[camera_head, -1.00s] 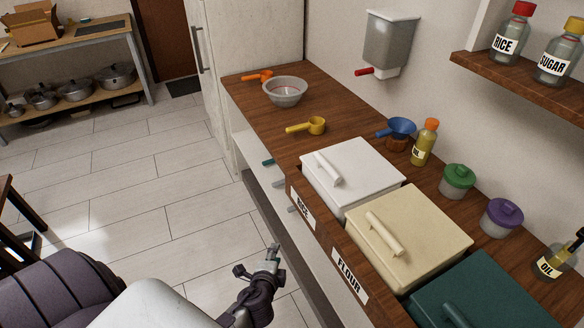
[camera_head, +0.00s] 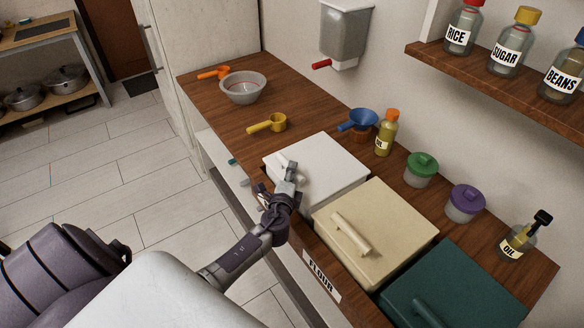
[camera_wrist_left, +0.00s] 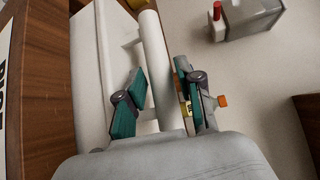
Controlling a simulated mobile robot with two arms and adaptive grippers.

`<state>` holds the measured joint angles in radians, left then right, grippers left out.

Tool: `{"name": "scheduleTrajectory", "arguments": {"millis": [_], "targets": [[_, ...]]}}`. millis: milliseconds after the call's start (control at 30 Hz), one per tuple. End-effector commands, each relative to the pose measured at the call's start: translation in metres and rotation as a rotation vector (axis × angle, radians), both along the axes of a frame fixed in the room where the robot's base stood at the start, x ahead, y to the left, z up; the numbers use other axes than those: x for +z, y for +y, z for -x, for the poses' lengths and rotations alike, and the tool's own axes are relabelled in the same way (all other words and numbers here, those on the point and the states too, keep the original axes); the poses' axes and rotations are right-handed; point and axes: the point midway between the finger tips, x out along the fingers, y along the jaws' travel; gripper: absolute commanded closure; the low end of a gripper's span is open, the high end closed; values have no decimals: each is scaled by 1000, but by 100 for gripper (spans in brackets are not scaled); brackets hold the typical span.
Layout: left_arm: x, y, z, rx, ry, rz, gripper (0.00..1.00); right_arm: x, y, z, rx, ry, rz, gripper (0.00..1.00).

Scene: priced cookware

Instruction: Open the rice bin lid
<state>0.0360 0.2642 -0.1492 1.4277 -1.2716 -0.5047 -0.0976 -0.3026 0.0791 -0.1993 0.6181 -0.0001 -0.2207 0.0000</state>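The rice bin is the white bin with a white lid (camera_head: 328,168), set into the wooden counter; the lid is closed. Its bar handle (camera_wrist_left: 154,45) shows in the left wrist view, running between my two fingers. In the left wrist view the teal-padded fingers of my left gripper (camera_wrist_left: 163,90) are apart, one on each side of the handle, with a gap on the left side. My right gripper is out of view.
A cream flour bin (camera_head: 385,225) and a dark teal bin (camera_head: 455,290) adjoin toward the front. A dispenser (camera_head: 345,35) hangs on the wall.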

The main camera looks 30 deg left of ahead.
Motion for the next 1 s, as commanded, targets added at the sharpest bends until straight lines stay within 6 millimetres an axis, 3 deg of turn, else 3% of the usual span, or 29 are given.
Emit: {"name": "scheduleTrajectory", "arguments": {"millis": [200,500,533,733,1000], "targets": [[-3,8,-19,-1,0,0,64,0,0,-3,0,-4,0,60],[-4,9,-21,-1,0,1,64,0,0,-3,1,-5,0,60],[-4,9,-21,-1,0,1,66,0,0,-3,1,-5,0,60],[-4,9,-21,-1,0,0,99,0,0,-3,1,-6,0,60],[-4,9,-21,-1,1,1,100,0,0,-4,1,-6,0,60]]}}
